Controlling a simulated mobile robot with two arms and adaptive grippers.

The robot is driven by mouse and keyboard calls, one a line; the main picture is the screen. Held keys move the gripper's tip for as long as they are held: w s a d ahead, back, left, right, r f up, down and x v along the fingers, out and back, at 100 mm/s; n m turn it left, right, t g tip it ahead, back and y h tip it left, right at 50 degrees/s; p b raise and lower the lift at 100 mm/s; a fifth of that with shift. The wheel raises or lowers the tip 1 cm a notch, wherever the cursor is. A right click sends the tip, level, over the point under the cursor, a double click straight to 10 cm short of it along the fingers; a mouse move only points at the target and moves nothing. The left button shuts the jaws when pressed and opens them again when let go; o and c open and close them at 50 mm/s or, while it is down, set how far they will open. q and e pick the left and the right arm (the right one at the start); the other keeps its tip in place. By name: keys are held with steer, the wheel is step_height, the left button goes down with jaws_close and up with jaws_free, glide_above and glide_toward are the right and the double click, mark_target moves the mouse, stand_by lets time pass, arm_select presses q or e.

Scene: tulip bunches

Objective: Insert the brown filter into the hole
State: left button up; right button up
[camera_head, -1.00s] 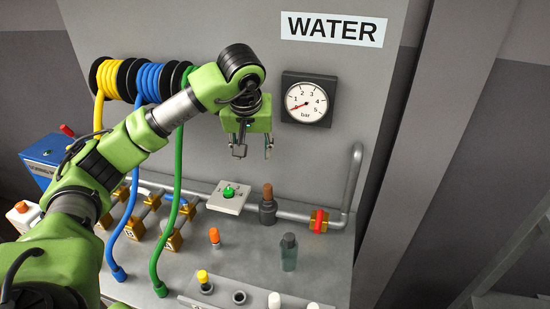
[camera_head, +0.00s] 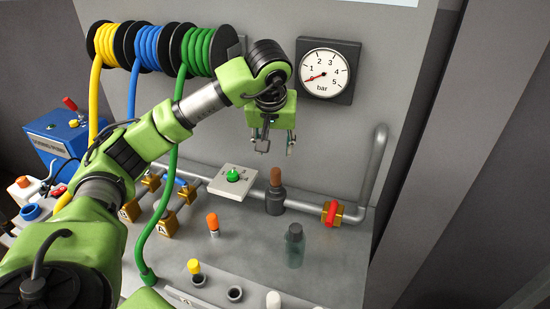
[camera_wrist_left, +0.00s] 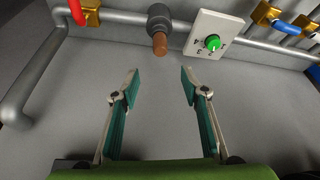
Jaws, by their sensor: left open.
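The brown filter (camera_head: 276,177) stands upright with its lower end in a dark grey socket (camera_head: 275,200) on the pipe. In the left wrist view the brown filter (camera_wrist_left: 160,44) sticks out of the grey socket (camera_wrist_left: 159,17), ahead of the fingers and centred between them. My left gripper (camera_head: 276,148) is open and empty, pointing down, and appears just above the filter in the head view. Its two green-padded fingers (camera_wrist_left: 160,78) are apart in the wrist view. An open round hole (camera_head: 235,294) shows in the front ledge. My right gripper is not in view.
A white plate with a green knob (camera_head: 233,181) is left of the socket. A red-handled valve (camera_head: 332,212) is to its right on the pipe. A dark-capped bottle (camera_head: 294,245), an orange-topped piece (camera_head: 213,224) and a yellow-topped piece (camera_head: 195,269) stand in front. A green hose (camera_head: 160,215) hangs at left.

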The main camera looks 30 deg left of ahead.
mark_target(276, 170)
arm_select(q)
steer(key=p+x, duration=0.3)
steer(key=x, duration=0.9)
steer(key=shift+p, duration=0.3)
steer(key=shift+x, duration=0.75)
steer(key=shift+c, duration=0.4)
jaws_close()
